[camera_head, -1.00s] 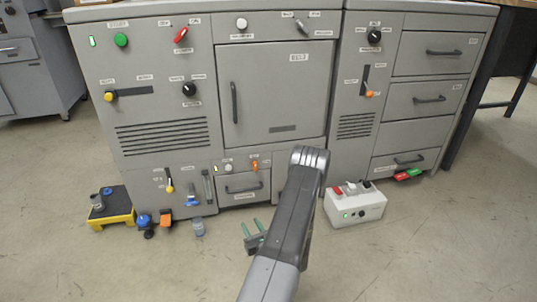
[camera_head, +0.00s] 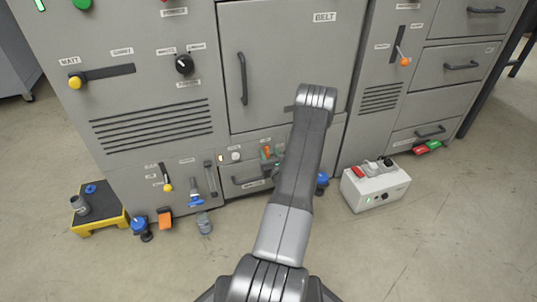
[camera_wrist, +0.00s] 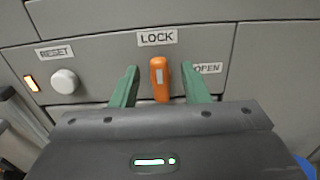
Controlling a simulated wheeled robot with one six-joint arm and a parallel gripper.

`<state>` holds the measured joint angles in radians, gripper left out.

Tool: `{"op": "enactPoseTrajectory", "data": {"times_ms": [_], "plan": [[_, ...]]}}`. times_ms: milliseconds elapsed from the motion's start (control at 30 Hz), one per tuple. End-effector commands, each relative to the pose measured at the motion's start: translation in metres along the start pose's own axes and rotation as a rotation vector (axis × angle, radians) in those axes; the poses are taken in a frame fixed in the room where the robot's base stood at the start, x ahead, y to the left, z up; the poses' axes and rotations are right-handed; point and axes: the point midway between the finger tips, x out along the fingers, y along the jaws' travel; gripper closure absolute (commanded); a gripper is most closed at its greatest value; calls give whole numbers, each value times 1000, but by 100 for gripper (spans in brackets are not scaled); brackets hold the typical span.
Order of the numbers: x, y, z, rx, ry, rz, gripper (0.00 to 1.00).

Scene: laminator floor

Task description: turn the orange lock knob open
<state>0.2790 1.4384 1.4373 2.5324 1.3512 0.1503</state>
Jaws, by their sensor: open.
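The orange lock knob (camera_wrist: 159,80) sits upright on the grey panel under the LOCK label (camera_wrist: 157,38), with the OPEN label (camera_wrist: 207,68) to its right. My gripper (camera_wrist: 160,88) is open, with one green finger on each side of the knob. In the head view, the orange knob (camera_head: 266,151) shows small beside my gripper (camera_head: 272,160), partly hidden by my arm.
A white push button (camera_wrist: 64,81) and a lit orange lamp (camera_wrist: 31,83) are left of the knob under RESET. A drawer handle (camera_head: 247,181) is below. A white switch box (camera_head: 377,187) stands on the floor at right. Open floor lies in front.

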Motion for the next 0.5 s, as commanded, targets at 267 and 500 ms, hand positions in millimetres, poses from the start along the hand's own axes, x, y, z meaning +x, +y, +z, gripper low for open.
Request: {"op": "enactPoseTrajectory", "data": {"times_ms": [267,500], "plan": [[12,0,1,1,0,1,59],[12,0,1,1,0,1,72]]}}
